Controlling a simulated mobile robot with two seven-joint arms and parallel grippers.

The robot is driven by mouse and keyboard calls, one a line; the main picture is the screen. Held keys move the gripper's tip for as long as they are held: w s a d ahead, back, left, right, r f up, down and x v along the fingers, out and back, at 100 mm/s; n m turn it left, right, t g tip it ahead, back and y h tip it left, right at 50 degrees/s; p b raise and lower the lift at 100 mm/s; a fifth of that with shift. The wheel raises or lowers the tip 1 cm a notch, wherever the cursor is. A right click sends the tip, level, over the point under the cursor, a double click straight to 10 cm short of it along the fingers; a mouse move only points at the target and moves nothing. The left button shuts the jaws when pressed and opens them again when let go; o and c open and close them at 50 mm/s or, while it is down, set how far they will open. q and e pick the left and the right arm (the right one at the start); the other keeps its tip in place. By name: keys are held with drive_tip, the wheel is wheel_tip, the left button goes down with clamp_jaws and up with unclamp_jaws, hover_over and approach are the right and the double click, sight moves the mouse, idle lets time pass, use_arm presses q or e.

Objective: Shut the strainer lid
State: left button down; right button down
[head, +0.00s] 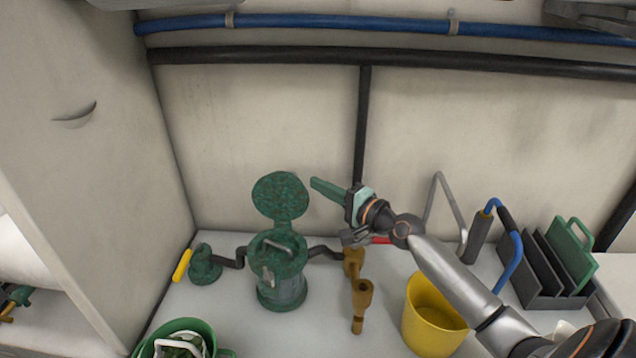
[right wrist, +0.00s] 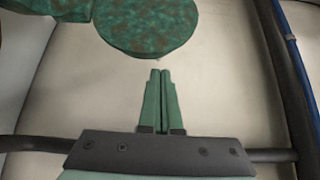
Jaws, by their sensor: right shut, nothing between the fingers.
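The strainer (head: 283,290) is a green, weathered pot on the white bench. Its round lid (head: 281,196) stands open, tilted up at the back of the pot. The lid also shows at the top of the right wrist view (right wrist: 147,25). My right gripper (head: 316,183) is shut and empty, its green fingers pointing left toward the lid. In the right wrist view, the fingertips (right wrist: 161,73) sit a little short of the lid's edge, with a gap between them. My left gripper is not in view.
Brass fittings (head: 361,297) and a yellow bucket (head: 432,318) stand right of the strainer. A yellow-handled valve (head: 204,266) is left, a green bucket (head: 183,323) at the front. A rack (head: 543,289) stands far right. A black vertical pipe (head: 362,120) runs down the wall.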

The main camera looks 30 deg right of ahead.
drive_tip(key=shift+w+a, duration=0.15)
drive_tip(key=shift+w, duration=0.35)
drive_tip(key=shift+s+a+b, duration=0.1)
drive_tip(key=shift+s+b, duration=0.15)
drive_tip(key=shift+b, duration=0.1)
